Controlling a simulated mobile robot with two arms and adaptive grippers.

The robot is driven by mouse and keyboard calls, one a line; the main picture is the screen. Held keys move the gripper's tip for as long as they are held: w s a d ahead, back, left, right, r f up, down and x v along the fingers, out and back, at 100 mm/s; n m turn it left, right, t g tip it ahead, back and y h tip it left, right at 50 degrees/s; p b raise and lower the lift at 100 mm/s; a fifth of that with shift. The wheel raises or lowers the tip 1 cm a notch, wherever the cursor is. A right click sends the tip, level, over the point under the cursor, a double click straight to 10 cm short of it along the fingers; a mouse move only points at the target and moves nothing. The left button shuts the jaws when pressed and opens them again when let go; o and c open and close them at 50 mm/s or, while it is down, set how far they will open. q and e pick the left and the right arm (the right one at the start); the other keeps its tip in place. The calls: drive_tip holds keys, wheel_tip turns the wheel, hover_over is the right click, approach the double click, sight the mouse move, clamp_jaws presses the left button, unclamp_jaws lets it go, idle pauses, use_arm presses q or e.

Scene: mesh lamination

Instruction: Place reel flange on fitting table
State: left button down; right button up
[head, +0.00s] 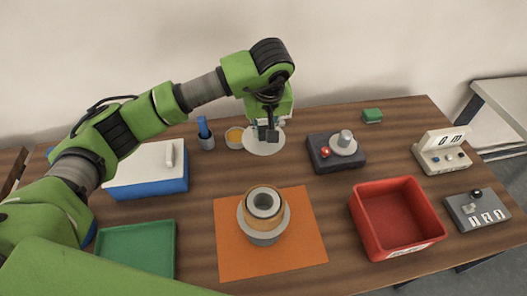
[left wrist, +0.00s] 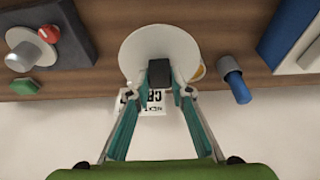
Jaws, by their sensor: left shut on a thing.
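A round white disc (head: 262,146), which looks like the reel flange, is at the back middle of the table in the head view. It also shows in the left wrist view (left wrist: 150,42), with a dark block (left wrist: 159,72) at its near edge. My left gripper (head: 268,128) points down over the disc and is shut on that dark block, between its fingertips (left wrist: 160,85). I cannot tell whether the disc rests on the table or is slightly raised. An orange mat (head: 230,258) carries a grey and copper ringed reel (head: 263,215). My right gripper is not in view.
Beside the disc stand a small orange-filled bowl (head: 234,138) and a cup with a blue tool (head: 206,138). A dark device with a grey knob (head: 322,158) is right. A red bin (head: 385,235), green tray (head: 135,250) and blue-white box (head: 145,180) surround the mat.

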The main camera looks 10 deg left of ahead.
sight(264, 132)
use_arm(q)
wheel_tip(264, 132, down, 4)
drive_tip(key=shift+a+r+p, duration=0.1)
drive_tip(key=shift+r+p, duration=0.15)
drive_tip(key=shift+p, duration=0.15)
wheel_tip(264, 132, down, 5)
drive_tip(key=shift+w+r+p, duration=0.1)
drive_tip(key=shift+r+p, duration=0.1)
drive_tip(key=shift+p, duration=0.5)
drive_tip(key=shift+f, duration=0.3)
drive_tip(key=shift+w+f+b, duration=0.1)
drive_tip(key=shift+f+b, duration=0.15)
drive_tip(key=shift+b, duration=0.05)
drive_tip(key=c, duration=1.8)
unclamp_jaws()
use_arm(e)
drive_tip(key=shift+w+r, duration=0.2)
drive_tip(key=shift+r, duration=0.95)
use_arm(q)
drive_tip(key=shift+r, duration=0.1)
